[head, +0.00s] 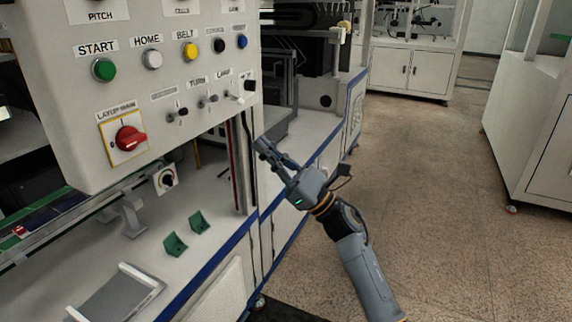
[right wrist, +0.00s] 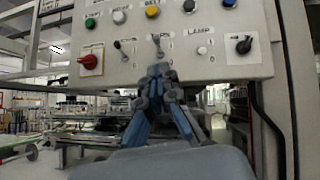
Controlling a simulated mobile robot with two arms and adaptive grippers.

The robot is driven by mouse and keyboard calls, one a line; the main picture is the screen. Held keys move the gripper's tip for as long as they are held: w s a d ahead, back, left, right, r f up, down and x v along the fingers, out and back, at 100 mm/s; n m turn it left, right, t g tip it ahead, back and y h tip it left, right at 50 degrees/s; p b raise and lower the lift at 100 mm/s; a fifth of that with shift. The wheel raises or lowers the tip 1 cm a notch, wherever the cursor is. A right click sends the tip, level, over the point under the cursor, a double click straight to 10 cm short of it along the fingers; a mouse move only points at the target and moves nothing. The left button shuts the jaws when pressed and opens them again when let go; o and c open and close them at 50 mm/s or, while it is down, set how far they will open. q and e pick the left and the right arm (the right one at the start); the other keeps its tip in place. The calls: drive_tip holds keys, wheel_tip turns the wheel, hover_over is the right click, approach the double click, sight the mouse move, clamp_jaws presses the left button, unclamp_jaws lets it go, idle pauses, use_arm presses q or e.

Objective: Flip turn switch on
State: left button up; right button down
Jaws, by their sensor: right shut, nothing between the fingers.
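The turn switch (head: 208,99) is a small metal toggle under the TURN label on the white control panel (head: 75,128). In the right wrist view the turn toggle (right wrist: 157,40) shows just above my fingertips in the picture. My right gripper (head: 262,145) is shut and empty, to the right of and below the panel's lower right corner in the head view. In the right wrist view its fingertips (right wrist: 160,70) come together near the panel's lower edge. No contact with the toggle is visible. My left gripper is not in view.
Other toggles flank it, including the lamp switch (head: 236,97). A black knob (head: 249,85), red rotary switch (head: 130,139) and green start button (head: 103,69) share the panel. Green brackets (head: 175,244) stand on the bench below. Open floor lies to the right.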

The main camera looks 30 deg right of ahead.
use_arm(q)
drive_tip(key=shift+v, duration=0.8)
use_arm(e)
drive_tip(key=shift+s+d+f, duration=0.4)
drive_tip(key=shift+s+d, duration=0.3)
drive_tip(key=shift+d, duration=0.05)
drive_tip(key=shift+s+d+f, duration=0.4)
drive_tip(key=shift+s+d, duration=0.25)
drive_tip(key=shift+d, duration=0.05)
drive_tip(key=shift+f+m, duration=0.1)
drive_tip(key=shift+m, duration=0.2)
